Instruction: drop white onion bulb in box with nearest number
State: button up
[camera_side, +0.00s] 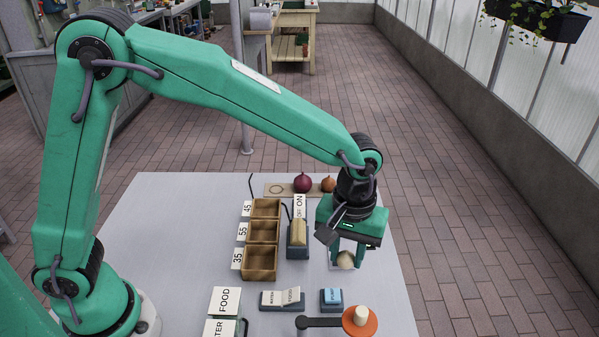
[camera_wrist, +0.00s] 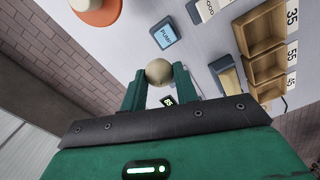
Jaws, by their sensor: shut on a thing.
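The white onion bulb (camera_side: 346,261) is between the jaws of my gripper (camera_side: 347,254), which is shut on it. It also shows in the wrist view (camera_wrist: 159,72), at the fingertips. A column of three wooden boxes stands left of my gripper in the side view. The far box (camera_side: 265,207) is labelled 45, the middle box (camera_side: 262,232) 55 and the near box (camera_side: 260,262) 35. All three look empty. A small dark display with green digits (camera_wrist: 168,101) shows beyond the jaws in the wrist view; I cannot read it surely.
A red onion (camera_side: 303,182) and a brown onion (camera_side: 328,184) sit on a wooden board (camera_side: 277,190) at the back. An ON switch (camera_side: 298,237) stands between the boxes and my gripper. A PUMP button (camera_side: 331,298), rocker switches and an orange disc (camera_side: 359,322) are near the front.

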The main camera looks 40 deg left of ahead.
jog(key=s+a+r, duration=0.1)
jog(key=s+a, duration=0.2)
jog(key=a, duration=0.5)
jog(key=s+a+r, duration=0.1)
jog(key=s+a, duration=0.2)
jog(key=a, duration=0.5)
jog(key=shift+s+r, duration=0.2)
jog(key=shift+r, duration=0.1)
jog(key=shift+a+f, duration=0.1)
jog(key=shift+f, duration=2.9)
jog(key=o, duration=1.1)
jog(key=shift+r, duration=0.1)
